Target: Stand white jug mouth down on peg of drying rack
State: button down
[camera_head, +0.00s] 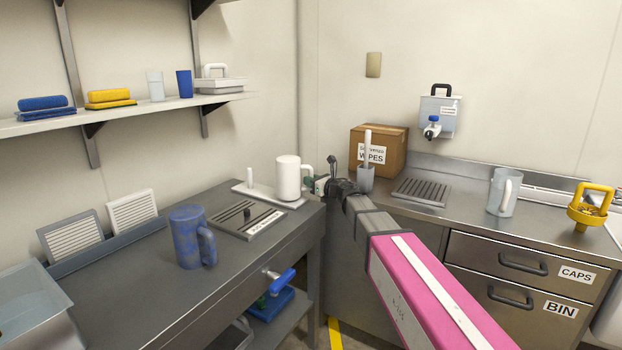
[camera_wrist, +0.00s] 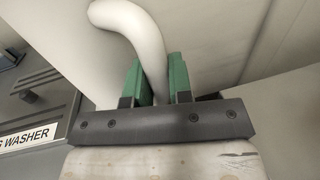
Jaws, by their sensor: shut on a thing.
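The white jug (camera_head: 288,178) stands roughly upright at the right end of a flat white drying rack (camera_head: 262,194) in the head view. I cannot tell whether its mouth faces up or down, or whether its underside touches the rack. A white peg (camera_head: 250,178) rises bare at the rack's left end; any peg under the jug is hidden. My gripper (camera_head: 316,184) is at the jug's right side. In the wrist view, its green fingers (camera_wrist: 162,82) are shut on the curved white handle (camera_wrist: 143,35).
A blue mug (camera_head: 192,237) stands on the left counter, near a drain grille (camera_head: 247,219) with a dark knob. On the right counter are a grey cup (camera_head: 366,180) with a white stick, a wipes box (camera_head: 385,146) and a clear jug (camera_head: 502,193).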

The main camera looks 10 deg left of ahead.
jog(key=shift+f, duration=0.65)
dwell(0.8)
jog(key=c, duration=0.9)
grip_release()
jog(key=shift+c, duration=0.2)
jog(key=shift+d, duration=0.1)
